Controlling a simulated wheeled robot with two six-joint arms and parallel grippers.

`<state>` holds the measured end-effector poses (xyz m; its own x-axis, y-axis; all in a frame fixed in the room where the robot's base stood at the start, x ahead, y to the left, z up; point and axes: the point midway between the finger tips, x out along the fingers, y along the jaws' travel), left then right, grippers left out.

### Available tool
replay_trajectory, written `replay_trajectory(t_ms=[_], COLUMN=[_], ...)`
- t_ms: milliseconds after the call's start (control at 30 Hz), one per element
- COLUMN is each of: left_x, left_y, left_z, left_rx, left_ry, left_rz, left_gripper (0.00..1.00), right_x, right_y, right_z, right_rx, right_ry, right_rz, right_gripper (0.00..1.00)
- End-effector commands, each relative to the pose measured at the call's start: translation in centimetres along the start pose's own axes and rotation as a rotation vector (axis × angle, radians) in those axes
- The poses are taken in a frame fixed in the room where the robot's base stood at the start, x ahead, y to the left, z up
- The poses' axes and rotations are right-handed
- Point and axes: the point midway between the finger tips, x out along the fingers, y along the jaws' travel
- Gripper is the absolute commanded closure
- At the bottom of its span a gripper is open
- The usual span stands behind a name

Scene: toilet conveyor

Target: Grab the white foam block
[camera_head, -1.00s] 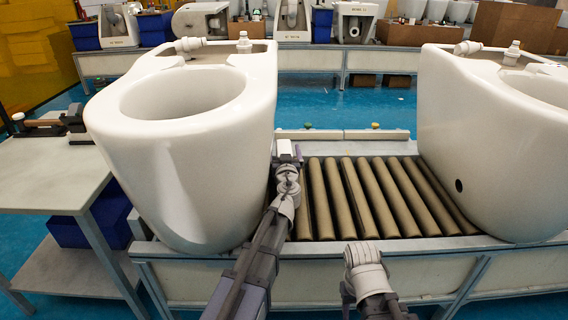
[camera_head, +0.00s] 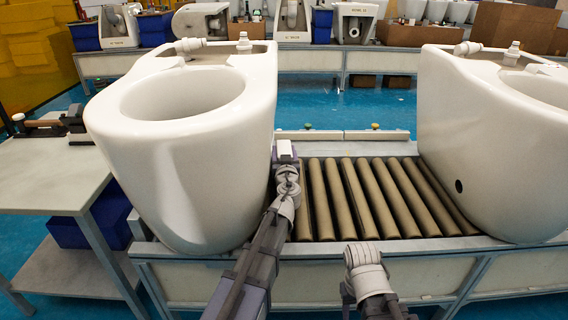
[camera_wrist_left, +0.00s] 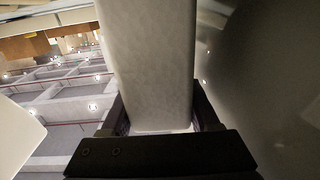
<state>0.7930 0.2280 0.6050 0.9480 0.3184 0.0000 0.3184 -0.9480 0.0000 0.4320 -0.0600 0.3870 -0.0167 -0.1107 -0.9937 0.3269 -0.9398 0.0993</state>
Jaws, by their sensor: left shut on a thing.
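The white foam block (camera_head: 285,147) stands up out of my left gripper (camera_head: 286,160), just right of the near white toilet. In the left wrist view the block (camera_wrist_left: 152,60) is a pale upright slab running up out of the frame. My left gripper (camera_wrist_left: 155,118) is shut on it, with dark fingers at its lower left and right sides. The block's lower end is partly hidden behind the dark gripper body. Part of my right arm shows at the bottom of the head view, but its gripper does not show.
A white toilet (camera_head: 190,190) stands close on the left and another (camera_head: 490,150) on the right, both on the roller conveyor (camera_head: 365,195). Bare rollers lie between them. A side table (camera_head: 50,180) is at the left. A back bench (camera_head: 310,60) holds more ceramics.

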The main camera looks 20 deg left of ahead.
Motion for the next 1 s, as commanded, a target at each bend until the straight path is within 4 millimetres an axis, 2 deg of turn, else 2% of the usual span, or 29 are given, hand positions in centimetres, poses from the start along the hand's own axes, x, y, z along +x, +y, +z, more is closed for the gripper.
replay_trajectory(t_ms=[167,367,900,933,1000], left_x=[0.0,0.0,0.0,0.1,0.0], left_y=[0.0,0.4,0.4,1.4,3.2], left_z=[-0.1,-1.1,-7.9,-7.2,-7.0], left_rx=[0.0,0.0,0.0,0.0,0.0], left_ry=[0.0,0.0,0.0,0.0,0.0], left_rz=[0.0,0.001,0.0,0.004,0.005], left_gripper=[0.91,0.91,0.91,0.91,0.91], right_x=[-0.1,-1.1,-7.9,-7.2,-7.0], right_y=[0.0,0.1,0.8,0.7,0.7], right_z=[0.0,0.1,0.5,0.4,0.4], right_rx=[0.0,0.0,-0.012,-0.012,-0.012], right_ry=[0.0,-0.001,-0.002,-0.002,-0.002], right_rz=[0.0,0.0,0.0,0.0,0.0], right_gripper=[0.5,0.5,0.5,0.5,0.5])
